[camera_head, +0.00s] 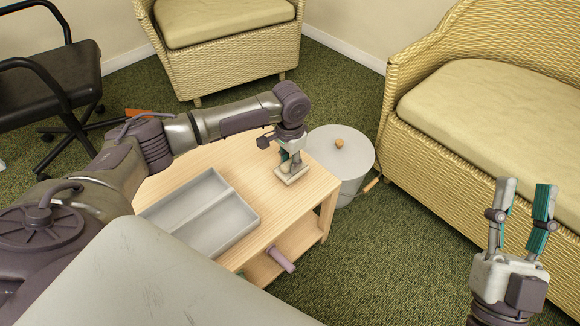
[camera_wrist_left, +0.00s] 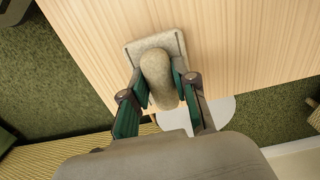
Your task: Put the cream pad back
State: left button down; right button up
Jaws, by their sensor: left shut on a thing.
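The cream pad (camera_head: 290,177) is a small flat block with a rounded beige grip on top. It is at the right end of the wooden table, on or just above the top; I cannot tell which. In the left wrist view the pad (camera_wrist_left: 180,43) shows beyond the rounded grip. My left gripper (camera_head: 290,162) points down and is shut on that grip, with a green-lined finger on each side, as the left wrist view (camera_wrist_left: 160,98) shows. My right gripper (camera_head: 522,200) is open and empty, away from the table at the lower right.
A grey two-compartment tray (camera_head: 253,219) lies empty-looking on the wooden table (camera_head: 240,160), left of the pad. A white lidded bin (camera_head: 350,158) stands just beyond the table's right end. A pinkish cylinder (camera_head: 281,260) pokes from the lower shelf. A wicker sofa (camera_head: 425,155) stands right.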

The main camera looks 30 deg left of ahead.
pick_arm(q)
jog(key=shift+f, duration=0.6)
pick_arm(e)
jog(key=shift+s+d+r+t+y, duration=0.15)
jog(key=shift+s+r+t+y, duration=0.35)
jog(key=shift+s+r+t, duration=0.4)
pick_arm(q)
jog(key=c, duration=0.9)
grip_release()
pick_arm(e)
jog(key=shift+w+f+g, duration=0.15)
jog(key=shift+g, duration=0.15)
